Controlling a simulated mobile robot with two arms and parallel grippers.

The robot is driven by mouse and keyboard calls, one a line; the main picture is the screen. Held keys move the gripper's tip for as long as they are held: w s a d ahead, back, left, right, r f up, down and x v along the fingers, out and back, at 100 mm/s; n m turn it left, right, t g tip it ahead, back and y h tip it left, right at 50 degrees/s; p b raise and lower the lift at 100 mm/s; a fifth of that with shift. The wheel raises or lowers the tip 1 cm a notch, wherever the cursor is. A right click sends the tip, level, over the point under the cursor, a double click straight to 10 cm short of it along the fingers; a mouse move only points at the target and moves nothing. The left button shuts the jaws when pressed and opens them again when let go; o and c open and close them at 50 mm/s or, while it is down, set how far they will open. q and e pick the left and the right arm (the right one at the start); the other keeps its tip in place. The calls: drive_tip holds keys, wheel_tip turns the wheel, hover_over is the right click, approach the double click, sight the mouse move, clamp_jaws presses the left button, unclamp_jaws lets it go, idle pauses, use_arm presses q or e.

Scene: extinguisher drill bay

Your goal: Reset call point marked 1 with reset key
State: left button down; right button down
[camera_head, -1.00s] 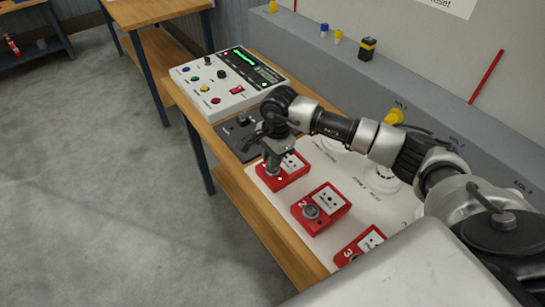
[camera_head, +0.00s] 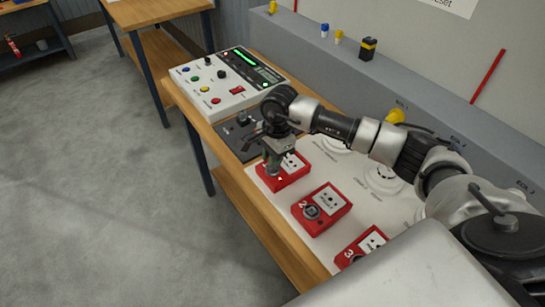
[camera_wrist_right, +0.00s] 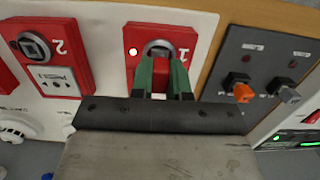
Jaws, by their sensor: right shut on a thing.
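The red call point marked 1 (camera_head: 295,166) is on the white board, and it also shows in the wrist view (camera_wrist_right: 140,36) with a small bright light beside its round key socket. My right gripper (camera_head: 272,174) points down at its socket end. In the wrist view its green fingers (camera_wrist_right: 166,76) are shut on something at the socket. The held thing, likely the reset key, is mostly hidden, so I cannot tell how deep it sits. My left gripper is out of view.
Call point 2 (camera_head: 322,208) and call point 3 (camera_head: 360,248) lie nearer along the board. A dark panel (camera_wrist_right: 262,66) with an orange and a grey knob is beside call point 1. A control box (camera_head: 225,85) stands beyond. White round detectors sit close under my right arm.

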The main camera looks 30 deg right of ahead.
drive_tip(key=shift+b, duration=0.3)
idle(0.8)
drive_tip(key=shift+f+b, duration=0.75)
idle(0.4)
drive_tip(key=shift+m, duration=1.2)
